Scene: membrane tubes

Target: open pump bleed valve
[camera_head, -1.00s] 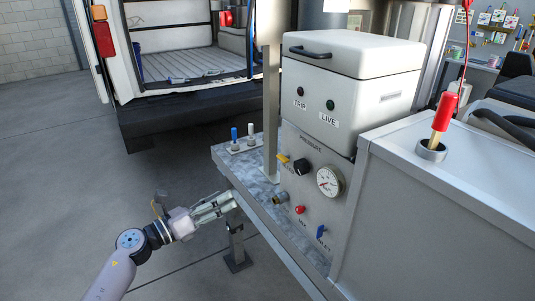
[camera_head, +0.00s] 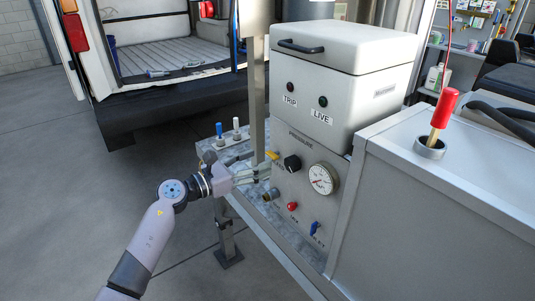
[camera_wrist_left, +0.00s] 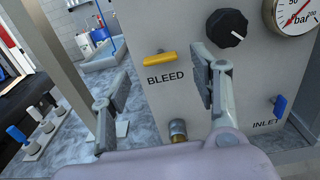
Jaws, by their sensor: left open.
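The yellow bleed valve handle (camera_head: 272,155) is on the upper left of the pump's front panel (camera_head: 345,172). In the left wrist view the handle (camera_wrist_left: 160,58) lies roughly horizontal above the word BLEED. My left gripper (camera_head: 258,172) is in front of the panel's left side, just below the handle in the head view. In the wrist view its two fingers (camera_wrist_left: 160,92) are spread apart with nothing between them. The handle appears beyond and slightly above the gap, nearer the right finger. I cannot tell whether the right finger touches the panel. My right gripper is not in view.
A black knob (camera_wrist_left: 228,27), the pressure gauge (camera_head: 322,179), a brass fitting (camera_wrist_left: 178,130) and a blue INLET handle (camera_wrist_left: 279,106) crowd the panel. An upright post (camera_head: 253,90) stands close to the left gripper. Small levers (camera_head: 220,135) stand on the bench at left.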

